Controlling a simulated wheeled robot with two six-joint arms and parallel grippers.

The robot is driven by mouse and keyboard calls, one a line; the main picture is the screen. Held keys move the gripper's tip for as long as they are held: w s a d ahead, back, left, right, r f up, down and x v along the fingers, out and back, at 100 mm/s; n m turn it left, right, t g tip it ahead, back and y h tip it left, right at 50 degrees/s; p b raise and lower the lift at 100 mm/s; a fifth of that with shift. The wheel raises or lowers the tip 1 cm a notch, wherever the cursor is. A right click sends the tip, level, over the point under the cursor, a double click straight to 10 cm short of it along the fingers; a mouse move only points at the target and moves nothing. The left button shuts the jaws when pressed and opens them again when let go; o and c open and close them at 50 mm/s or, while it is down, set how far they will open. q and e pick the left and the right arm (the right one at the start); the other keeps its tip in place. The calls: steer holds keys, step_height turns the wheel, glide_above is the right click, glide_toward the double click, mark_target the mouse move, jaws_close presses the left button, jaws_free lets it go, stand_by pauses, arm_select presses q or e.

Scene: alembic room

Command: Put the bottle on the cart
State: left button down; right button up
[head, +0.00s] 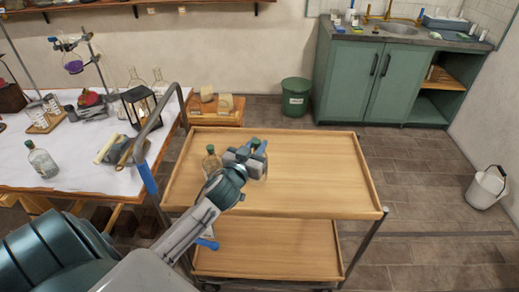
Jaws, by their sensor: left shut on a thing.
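The cart (320,185) has a wooden top tray with a raised rim and a lower wooden shelf. My left gripper (257,153) is above the left part of the top tray, shut on a small clear bottle (263,170) with a green cap. The gripper hides much of this bottle, and I cannot tell whether its base touches the tray. A second bottle (211,162) stands upright on the tray to the left, partly behind my arm. A third clear bottle (42,161) stands on the white-covered table. My right gripper is not in view.
The table (65,178) at left holds glassware, a black lantern (138,106) and stands. The cart's handle (160,115) rises at its left end. A green bin (295,97), green cabinet (352,80) and white bucket (486,188) stand beyond. The tray's right side is clear.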

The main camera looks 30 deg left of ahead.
arm_select(q)
steer(key=shift+w+f, duration=0.15)
steer(key=shift+w, duration=0.55)
steer(key=shift+f, duration=1.65)
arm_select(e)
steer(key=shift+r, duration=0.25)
arm_select(q)
steer(key=c, duration=1.3)
jaws_free()
steer(key=shift+s, duration=0.1)
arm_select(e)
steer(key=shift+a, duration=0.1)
arm_select(q)
steer(key=shift+o, duration=0.2)
steer(key=s, duration=0.2)
steer(key=s+b, duration=0.1)
steer(key=shift+d+f, duration=0.25)
steer(key=shift+d, duration=0.05)
steer(key=s+d+b, duration=0.1)
steer(key=s+b, duration=0.1)
steer(key=s, duration=0.7)
steer(key=shift+d+r, duration=0.15)
steer(key=shift+r, duration=0.1)
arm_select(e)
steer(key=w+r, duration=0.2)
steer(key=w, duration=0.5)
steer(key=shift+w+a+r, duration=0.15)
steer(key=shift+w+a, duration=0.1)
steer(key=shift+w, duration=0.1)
